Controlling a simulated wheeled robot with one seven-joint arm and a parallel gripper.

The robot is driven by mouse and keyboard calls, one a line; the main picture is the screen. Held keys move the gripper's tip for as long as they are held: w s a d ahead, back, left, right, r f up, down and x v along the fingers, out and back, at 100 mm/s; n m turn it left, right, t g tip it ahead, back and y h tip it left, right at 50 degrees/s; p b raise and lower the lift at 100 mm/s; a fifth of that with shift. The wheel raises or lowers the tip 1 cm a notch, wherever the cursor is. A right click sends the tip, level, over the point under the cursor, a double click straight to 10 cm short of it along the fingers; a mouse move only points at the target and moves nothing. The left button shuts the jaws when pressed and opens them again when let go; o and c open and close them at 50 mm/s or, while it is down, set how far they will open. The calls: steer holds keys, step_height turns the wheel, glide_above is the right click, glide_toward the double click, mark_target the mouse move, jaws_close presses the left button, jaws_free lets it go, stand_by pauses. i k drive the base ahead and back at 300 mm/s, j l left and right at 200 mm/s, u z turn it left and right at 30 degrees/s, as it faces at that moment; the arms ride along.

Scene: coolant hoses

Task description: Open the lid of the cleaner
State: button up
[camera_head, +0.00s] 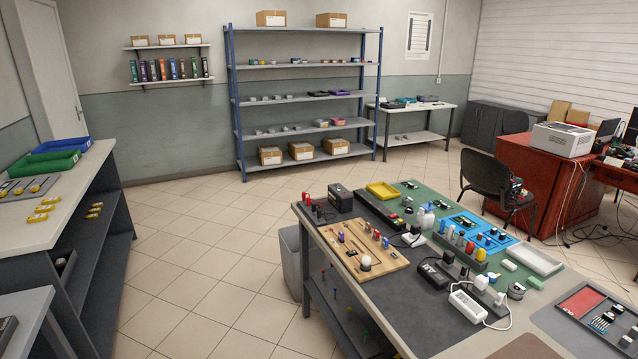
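I cannot make out for certain which thing is the cleaner. A black box (340,197) stands at the far left corner of the workbench (440,340), too small to tell whether it has a lid. A white boxy machine (562,138) with a grey top stands on the red-brown desk at the right; its top looks shut. My gripper is not in this view.
The workbench is crowded with a wooden board (352,272), a white power strip (467,306) and a yellow tray (382,190). A black chair (487,180) stands before the desk (535,182). Tiled floor (190,270) is clear between the workbench and left counter (55,215).

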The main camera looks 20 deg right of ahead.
mark_target(428, 206)
steer(key=i+j, duration=0.1)
steer(key=i, duration=0.55)
steer(key=i+z, duration=0.15)
steer(key=i, duration=0.45)
steer(key=i+j, duration=0.2)
steer(key=i, duration=0.45)
steer(key=i+j+z, duration=0.2)
steer(key=i+z, duration=0.3)
steer(key=i+j+z, duration=0.45)
steer(key=i, duration=0.1)
